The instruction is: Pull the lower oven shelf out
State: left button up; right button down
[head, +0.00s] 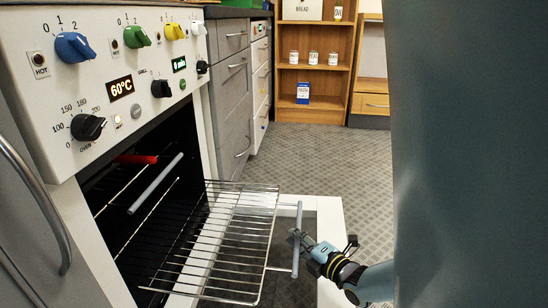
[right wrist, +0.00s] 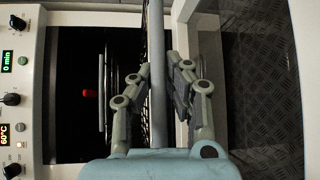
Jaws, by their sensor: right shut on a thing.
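The lower oven shelf (head: 208,244) is a wire rack that sticks well out of the oven, above the open door (head: 328,207). Its grey bar handle (head: 298,225) runs across its front end. My right gripper (head: 296,240) is shut on this handle. In the right wrist view the handle (right wrist: 157,60) passes between the fingers of the right gripper (right wrist: 160,82). An upper shelf with its own grey bar (head: 155,184) stays inside the dark oven. My left gripper is not in view.
The oven's control panel (head: 130,62) with coloured knobs is above the opening. A red item (head: 137,159) is inside the oven. Grey drawers (head: 231,75) stand beyond it, and a wooden bookcase (head: 315,82) at the back. The patterned floor (head: 315,157) beyond the door is clear.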

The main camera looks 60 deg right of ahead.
jog(key=shift+w+r, duration=0.1)
jog(key=shift+r, duration=0.05)
jog(key=c, duration=1.3)
grip_release()
jog(key=v, duration=1.2)
